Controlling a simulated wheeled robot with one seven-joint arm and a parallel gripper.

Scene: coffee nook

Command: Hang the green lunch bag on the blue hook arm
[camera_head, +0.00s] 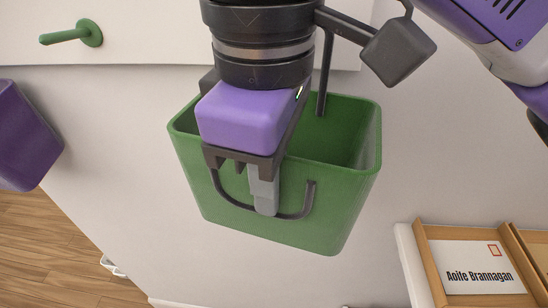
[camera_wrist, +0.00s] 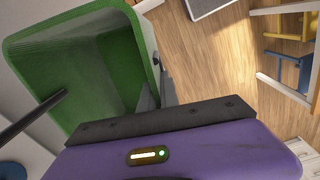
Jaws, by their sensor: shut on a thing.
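The green lunch bag (camera_head: 340,185) is an open-topped bin shape with a dark handle (camera_head: 308,200). It hangs in the air under my gripper (camera_head: 264,192), in front of the white wall. My gripper is shut on the bag's handle at the near side. The wrist view shows the bag's open, empty-looking inside (camera_wrist: 85,70) beside my gripper (camera_wrist: 155,92). No blue hook arm shows in the head view. A small blue piece (camera_wrist: 12,171) at the lower left edge of the wrist view is cut off; I cannot tell whether it is the hook.
A green hook (camera_head: 75,35) sticks out from the white rail (camera_head: 150,35) at the upper left. A purple bag (camera_head: 22,140) is at the left edge. A wooden tray (camera_head: 430,265) with a name card (camera_head: 478,268) is at lower right. Wood floor (camera_head: 50,260) is below.

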